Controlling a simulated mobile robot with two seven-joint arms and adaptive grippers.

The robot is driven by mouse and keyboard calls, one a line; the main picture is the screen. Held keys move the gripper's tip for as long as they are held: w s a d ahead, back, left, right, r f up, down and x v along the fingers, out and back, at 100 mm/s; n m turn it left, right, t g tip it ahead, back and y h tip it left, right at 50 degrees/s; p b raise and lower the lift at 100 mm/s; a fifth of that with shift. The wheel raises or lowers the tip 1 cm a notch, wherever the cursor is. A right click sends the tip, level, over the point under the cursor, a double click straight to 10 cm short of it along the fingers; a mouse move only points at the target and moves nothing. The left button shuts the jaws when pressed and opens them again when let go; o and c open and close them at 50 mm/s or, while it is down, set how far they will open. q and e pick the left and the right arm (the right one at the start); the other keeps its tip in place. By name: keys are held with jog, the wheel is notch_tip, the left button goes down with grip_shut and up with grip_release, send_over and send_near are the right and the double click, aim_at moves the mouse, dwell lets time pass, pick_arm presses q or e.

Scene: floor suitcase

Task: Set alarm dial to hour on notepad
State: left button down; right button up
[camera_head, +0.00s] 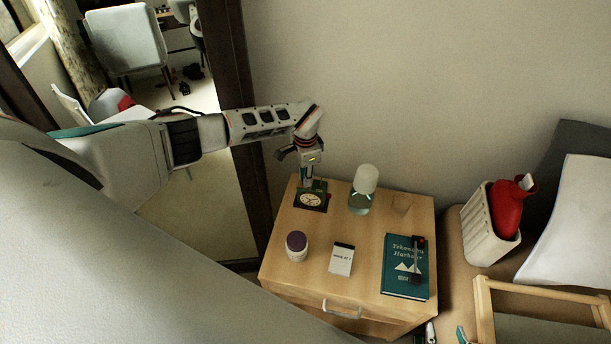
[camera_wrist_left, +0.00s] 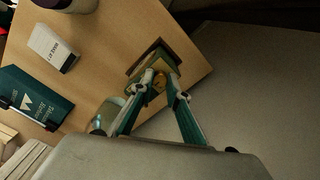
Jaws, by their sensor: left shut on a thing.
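The dark green alarm clock (camera_head: 311,200) stands at the back left of the wooden nightstand, its pale round face towards the head camera. My left gripper (camera_head: 307,182) reaches down to it from above and behind. In the left wrist view, the gripper (camera_wrist_left: 162,84) is shut on the brass-coloured dial (camera_wrist_left: 159,82) on the clock (camera_wrist_left: 154,60). The fingers partly hide the dial, so its setting cannot be read. The white notepad (camera_head: 342,260) lies at the front middle; in the left wrist view (camera_wrist_left: 52,48) it seems to read "WAKE AT 7". My right gripper is not in view.
A purple-topped jar (camera_head: 296,246) and a green book (camera_head: 399,272) with a black object (camera_head: 417,262) lie on the nightstand (camera_head: 375,235). A wall rises behind; a basket (camera_head: 484,228) stands to the right.

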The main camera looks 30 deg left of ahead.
pick_arm(q)
jog(key=c, duration=2)
grip_release()
jog(key=shift+o, duration=0.2)
notch_tip(320, 180, up, 12)
